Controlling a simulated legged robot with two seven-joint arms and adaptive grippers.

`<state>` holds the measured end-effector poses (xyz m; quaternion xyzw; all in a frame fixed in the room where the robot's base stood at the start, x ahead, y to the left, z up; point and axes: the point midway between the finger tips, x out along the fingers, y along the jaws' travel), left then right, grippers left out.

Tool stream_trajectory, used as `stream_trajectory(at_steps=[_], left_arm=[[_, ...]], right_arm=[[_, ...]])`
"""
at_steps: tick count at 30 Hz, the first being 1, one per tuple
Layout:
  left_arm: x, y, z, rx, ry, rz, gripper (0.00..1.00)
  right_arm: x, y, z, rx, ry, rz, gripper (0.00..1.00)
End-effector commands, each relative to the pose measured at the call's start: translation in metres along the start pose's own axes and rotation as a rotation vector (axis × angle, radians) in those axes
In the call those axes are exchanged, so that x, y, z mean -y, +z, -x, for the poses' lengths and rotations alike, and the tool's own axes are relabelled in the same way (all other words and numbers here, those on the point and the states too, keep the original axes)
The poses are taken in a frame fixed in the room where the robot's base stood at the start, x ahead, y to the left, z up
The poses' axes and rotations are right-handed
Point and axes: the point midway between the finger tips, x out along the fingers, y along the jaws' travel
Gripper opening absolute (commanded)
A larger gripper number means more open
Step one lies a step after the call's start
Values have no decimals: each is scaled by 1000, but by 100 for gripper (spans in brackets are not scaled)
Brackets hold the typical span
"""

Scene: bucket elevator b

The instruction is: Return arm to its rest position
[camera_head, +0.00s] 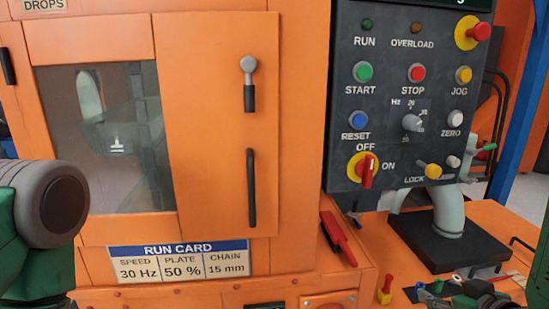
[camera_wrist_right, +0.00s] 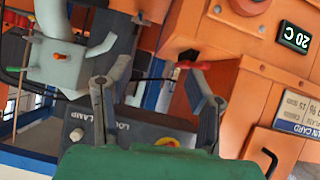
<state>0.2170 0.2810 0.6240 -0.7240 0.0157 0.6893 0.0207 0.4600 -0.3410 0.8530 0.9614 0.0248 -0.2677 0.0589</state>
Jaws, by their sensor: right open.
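My right gripper (camera_wrist_right: 155,88) shows in the right wrist view with its two grey fingers spread apart and nothing between them. Its green body fills the bottom of that view. In the head view, dark green parts that look like the right gripper (camera_head: 466,294) show low at the right, partly cut off by the bottom edge. A green and grey link of my left arm stands at the left edge of the head view. My left gripper is out of view.
An orange machine cabinet (camera_head: 215,150) with a window and black handles fills the left and middle. A dark control panel (camera_head: 395,125) stands at right, its red-and-yellow switch (camera_head: 366,170) near OFF/ON. A red-handled tool (camera_head: 338,238) and small items lie on the orange ledge below.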

Motion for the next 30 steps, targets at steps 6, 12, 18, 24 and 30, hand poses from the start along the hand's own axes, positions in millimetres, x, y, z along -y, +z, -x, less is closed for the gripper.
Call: stream_trajectory(at_steps=[6,12,18,24,30], left_arm=[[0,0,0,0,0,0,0],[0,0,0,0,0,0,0],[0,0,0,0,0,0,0],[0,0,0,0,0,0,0],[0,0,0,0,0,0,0]], right_arm=[[51,166,12,481,-50,-34,48],[86,271,59,818,-66,-62,48],[100,311,89,965,-69,-74,48],[102,314,91,976,-68,-76,48],[101,314,90,974,-68,-75,48]])
